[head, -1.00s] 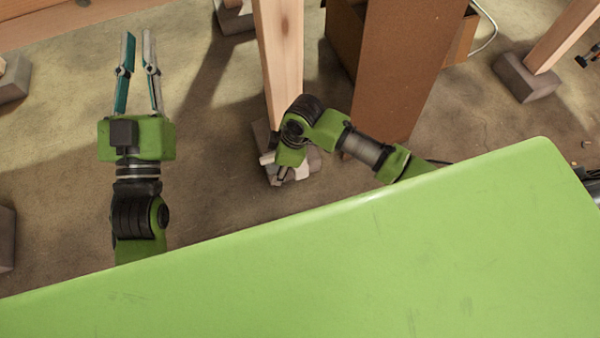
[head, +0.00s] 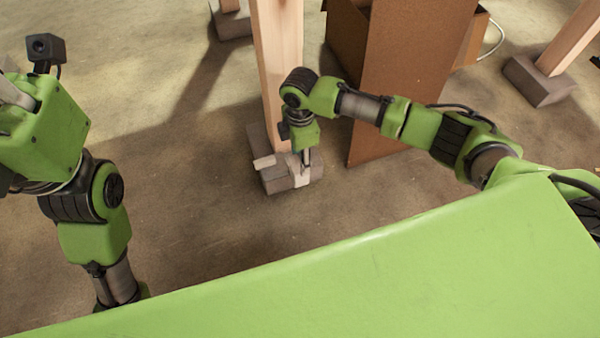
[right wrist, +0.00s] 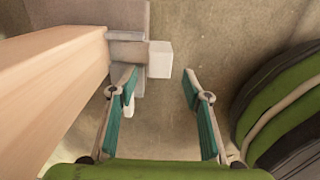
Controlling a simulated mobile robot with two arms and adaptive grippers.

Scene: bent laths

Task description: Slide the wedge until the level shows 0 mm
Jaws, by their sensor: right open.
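Pale wedge-like pieces (head: 300,176) sit at the foot of a wooden post (head: 278,70), on a grey block; I cannot tell which one is the wedge. In the right wrist view a pale block end (right wrist: 159,60) lies just beyond the fingertips, and another pale piece (right wrist: 128,108) shows partly behind the left finger. My right gripper (head: 305,160) points down at these pieces; in the right wrist view (right wrist: 161,78) it is open with nothing between its fingers. My left gripper (head: 14,92) is cut off at the left edge. I see no level or reading.
A brown board (head: 410,80) and a cardboard box (head: 345,40) stand right of the post. Other posts on grey blocks (head: 540,82) stand at the back. My green body fills the lower front. The floor (head: 190,170) left of the post is clear.

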